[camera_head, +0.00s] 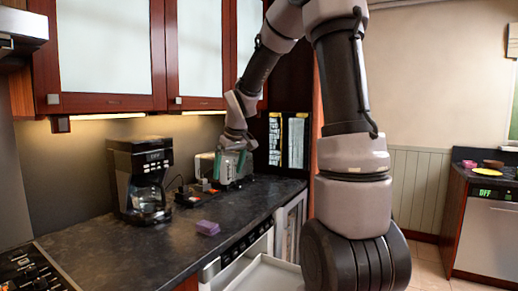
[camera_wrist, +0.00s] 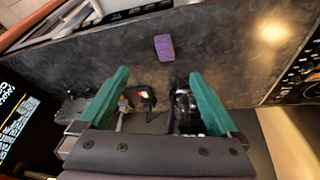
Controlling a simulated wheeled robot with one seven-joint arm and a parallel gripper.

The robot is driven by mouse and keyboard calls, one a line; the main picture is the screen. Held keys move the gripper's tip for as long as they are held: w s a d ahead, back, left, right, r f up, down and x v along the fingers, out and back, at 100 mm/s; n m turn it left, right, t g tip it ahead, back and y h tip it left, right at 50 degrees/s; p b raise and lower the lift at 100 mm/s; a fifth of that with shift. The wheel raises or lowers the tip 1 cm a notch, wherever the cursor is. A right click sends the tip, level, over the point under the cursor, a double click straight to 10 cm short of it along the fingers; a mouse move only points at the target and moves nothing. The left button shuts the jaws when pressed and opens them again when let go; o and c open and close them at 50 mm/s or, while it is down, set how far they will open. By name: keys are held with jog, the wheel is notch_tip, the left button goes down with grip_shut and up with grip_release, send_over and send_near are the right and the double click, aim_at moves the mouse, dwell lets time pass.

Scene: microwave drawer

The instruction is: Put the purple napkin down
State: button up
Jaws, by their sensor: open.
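The purple napkin (camera_head: 207,228) lies on the dark countertop (camera_head: 165,250), near its front edge, as a small folded block. It also shows in the wrist view (camera_wrist: 164,47), beyond my fingertips and clear of them. My gripper (camera_head: 229,168) is above the back of the counter, to the right of the coffee maker. In the wrist view my gripper (camera_wrist: 158,80) has its two green fingers wide apart with nothing held between them. The napkin rests flat and apart from the gripper.
A coffee maker (camera_head: 140,178) stands left of the gripper. A toaster-like appliance (camera_head: 203,166) and cables are behind and below the gripper. A white drawer (camera_head: 266,274) is pulled out below the counter. A cooktop (camera_head: 32,270) is at the left front. Counter around the napkin is clear.

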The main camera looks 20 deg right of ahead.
jog(key=s+r+m+t, duration=0.1)
jog(key=s+r+m, duration=0.2)
jog(key=s, duration=0.9)
jog(key=s+r+m+t+y, duration=0.1)
jog(key=s+r+m, duration=0.3)
jog(key=s+r, duration=0.4)
jog(key=s, duration=0.5)
jog(key=shift+d+r+m, duration=0.15)
jog(key=shift+d+m, duration=0.15)
jog(key=shift+d, duration=0.05)
jog(key=shift+o, duration=0.2)
jog(key=shift+t, duration=0.3)
jog(key=n+g, duration=0.4)
jog(key=n, duration=0.7)
send_over(208, 224)
jog(key=s, duration=0.2)
jog(key=shift+y, duration=0.4)
jog(key=f, duration=3.1)
jog(key=shift+w+d+f, duration=0.1)
jog(key=shift+d+f, duration=0.25)
jog(key=shift+d, duration=0.05)
jog(key=shift+t, duration=0.3)
jog(key=shift+d+x, duration=0.2)
jog(key=shift+x, duration=2.75)
